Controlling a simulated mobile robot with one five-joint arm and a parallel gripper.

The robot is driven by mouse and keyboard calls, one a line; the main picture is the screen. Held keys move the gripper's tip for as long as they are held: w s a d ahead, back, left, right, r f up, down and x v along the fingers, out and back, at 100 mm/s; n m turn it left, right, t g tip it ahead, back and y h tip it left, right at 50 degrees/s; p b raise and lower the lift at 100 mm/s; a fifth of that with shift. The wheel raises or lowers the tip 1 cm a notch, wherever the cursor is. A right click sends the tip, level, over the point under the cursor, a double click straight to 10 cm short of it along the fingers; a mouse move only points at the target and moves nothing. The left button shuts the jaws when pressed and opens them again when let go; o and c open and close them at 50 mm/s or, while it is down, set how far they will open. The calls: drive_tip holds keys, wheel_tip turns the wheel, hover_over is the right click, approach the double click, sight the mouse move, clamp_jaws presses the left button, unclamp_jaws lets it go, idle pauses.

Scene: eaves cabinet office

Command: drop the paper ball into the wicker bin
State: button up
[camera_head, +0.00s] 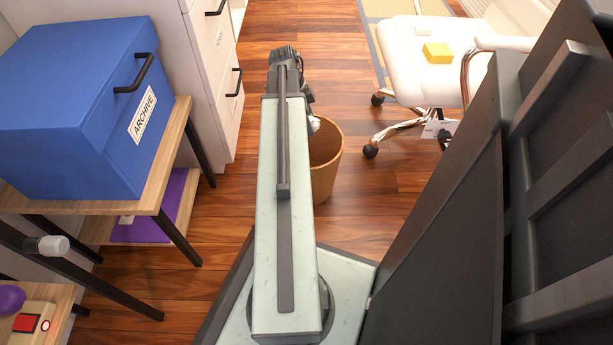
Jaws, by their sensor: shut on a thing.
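The wicker bin (328,172) is a tan, round, open-topped bin on the wooden floor, partly hidden behind my arm's long pale link. My gripper (312,117) is at the far end of the arm, mostly hidden by the link, with only its dark right side showing. It is shut on a small whitish thing, which looks like the paper ball (314,125). In the picture, the ball overlaps the bin's far left rim. Its exact height above the bin cannot be told.
A blue archive box (75,100) sits on a wooden shelf unit (165,170) at left, beside white drawers (214,60). A white chair (425,80) bearing a yellow block (437,53) stands at upper right. Floor right of the bin is clear.

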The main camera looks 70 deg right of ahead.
drive_tip(key=o, duration=1.5)
drive_tip(key=shift+r, duration=0.1)
drive_tip(key=p+v, duration=0.8)
